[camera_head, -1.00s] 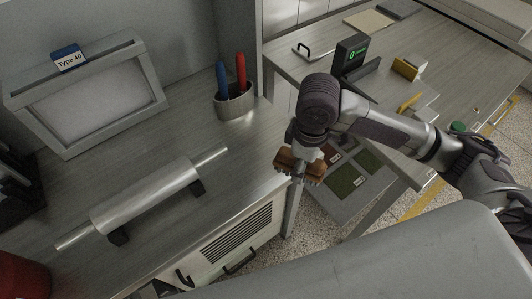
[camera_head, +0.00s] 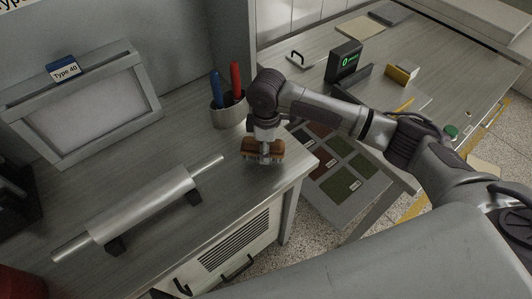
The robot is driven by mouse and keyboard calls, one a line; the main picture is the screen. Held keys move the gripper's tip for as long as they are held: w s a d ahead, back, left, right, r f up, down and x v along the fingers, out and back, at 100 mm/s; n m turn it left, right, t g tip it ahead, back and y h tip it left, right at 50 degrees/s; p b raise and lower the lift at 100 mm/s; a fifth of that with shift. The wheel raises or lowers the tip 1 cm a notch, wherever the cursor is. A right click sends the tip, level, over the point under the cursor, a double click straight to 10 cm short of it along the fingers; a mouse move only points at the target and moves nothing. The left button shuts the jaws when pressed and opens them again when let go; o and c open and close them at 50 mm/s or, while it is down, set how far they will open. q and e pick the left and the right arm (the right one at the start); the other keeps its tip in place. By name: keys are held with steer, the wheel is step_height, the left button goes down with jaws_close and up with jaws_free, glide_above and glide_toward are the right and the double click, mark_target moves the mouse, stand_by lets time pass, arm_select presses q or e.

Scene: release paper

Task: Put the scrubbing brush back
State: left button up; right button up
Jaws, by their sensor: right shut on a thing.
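The scrubbing brush (camera_head: 275,147) has a brown wooden block and shows below my right gripper (camera_head: 264,147). My right gripper is shut on the brush and holds it over the right part of the left table (camera_head: 240,185), near its edge. The gap between brush and tabletop is hard to judge. The gripper hides part of the brush. My left gripper is not in view.
A pen cup (camera_head: 228,112) with a blue and a red pen stands just behind the brush. A metal roller (camera_head: 150,205) lies on a stand to the left. A framed screen (camera_head: 85,105) labelled Type 40 stands behind. A second table (camera_head: 425,75) holds a digital display (camera_head: 344,60).

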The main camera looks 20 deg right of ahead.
step_height(320, 180, down, 2)
steer(key=shift+f, duration=0.55)
steer(key=shift+s+f, duration=0.1)
steer(key=shift+f, duration=0.05)
steer(key=o, duration=1.1)
step_height(320, 180, up, 12)
steer(key=shift+r+b, duration=0.2)
steer(key=shift+b, duration=0.5)
